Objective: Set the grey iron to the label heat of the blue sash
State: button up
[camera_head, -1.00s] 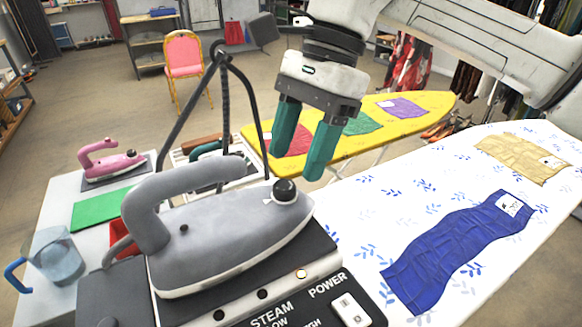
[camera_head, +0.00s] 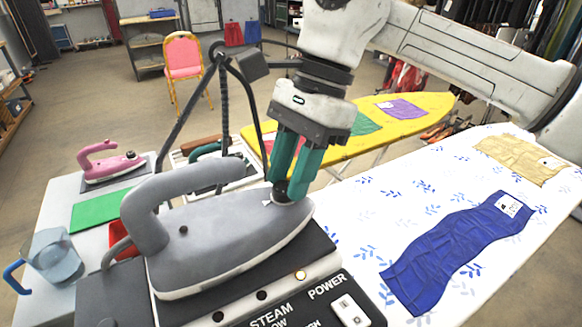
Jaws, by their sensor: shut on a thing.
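The grey iron (camera_head: 232,239) rests on a dark steam station (camera_head: 215,297) in the near foreground, its handle to the left. A dark dial (camera_head: 281,192) sits on top of its front end. My gripper (camera_head: 288,190) has come down from above and its green fingers are shut on this dial, hiding much of it and its marking. The blue sash (camera_head: 445,262) lies flat on the white board with blue leaf prints (camera_head: 390,215), at the right. A white label (camera_head: 508,206) is at the sash's upper end; its mark is too small to read surely.
A tan cloth (camera_head: 515,158) lies farther back on the white board. A yellow board (camera_head: 425,108) with several coloured cloths stands behind. A pink iron (camera_head: 112,164) and a water jug (camera_head: 57,258) stand at the left. A dark cable stand (camera_head: 226,120) rises close left of my gripper.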

jog(key=c, duration=0.3)
jog(key=shift+c, duration=0.2)
jog(key=m, duration=0.2)
jog(key=m+t+b, duration=0.1)
jog(key=m+t+y, duration=0.1)
jog(key=m, duration=0.1)
jog(key=shift+s+d+f+m+b, duration=0.1)
jog(key=shift+s+d+m+b, duration=0.05)
jog(key=shift+s+m+b, duration=0.15)
jog(key=m+b, duration=0.1)
jog(key=m, duration=0.1)
jog(key=m+t+b, duration=0.1)
jog(key=m, duration=0.1)
jog(key=shift+s+t, duration=0.2)
jog(key=shift+t, duration=0.1)
jog(key=shift+s+m+t+b, duration=0.1)
jog(key=shift+m+t+b, duration=0.3)
jog(key=shift+m, duration=0.6)
jog(key=o, duration=1.1)
jog(key=shift+c, duration=0.2)
